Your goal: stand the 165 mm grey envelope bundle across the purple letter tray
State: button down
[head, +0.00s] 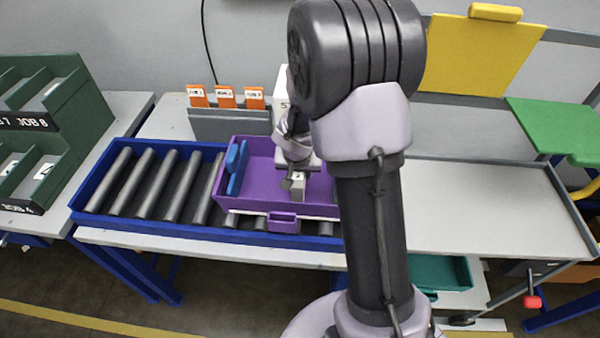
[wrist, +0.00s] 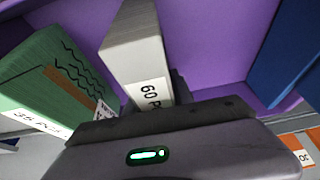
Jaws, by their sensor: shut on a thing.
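The purple letter tray (head: 262,150) sits on a roller conveyor in the head view. Its purple inside (wrist: 215,45) fills much of the wrist view. My gripper (head: 294,178) is down inside the tray, right of a blue piece. It is shut on the grey envelope bundle (wrist: 135,55), which has a white label reading "60 P". In the head view a small part of the grey bundle (head: 298,184) shows below the gripper. My arm hides the tray's right part. I cannot tell whether the bundle touches the tray floor.
A blue piece (head: 237,165) stands in the tray's left part. A green labelled bundle (wrist: 45,80) stands on the other side of the grey one in the wrist view. Orange cards (head: 225,97) stand in a grey holder behind. Bare rollers (head: 160,185) lie left.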

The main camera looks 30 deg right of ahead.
jog(key=c, duration=1.1)
grip_release()
jog(key=shift+r+p, duration=0.35)
jog(key=shift+p, duration=0.2)
jog(key=a+p+v, duration=0.1)
jog(key=p+v, duration=0.4)
jog(key=v, duration=1.2)
jog(key=s+a+r+y, duration=0.1)
jog(key=s+a+r, duration=0.3)
jog(key=s, duration=0.2)
jog(key=s+a+r+n+t+y, duration=0.1)
jog(key=s+a+r+y, duration=0.1)
jog(key=s+a+r, duration=0.2)
jog(key=s+a+r+n+t+y, duration=0.1)
jog(key=s+a+r, duration=0.3)
jog(key=s, duration=0.4)
jog(key=shift+a, duration=0.8)
notch_tip(320, 180, down, 3)
jog(key=b, duration=0.3)
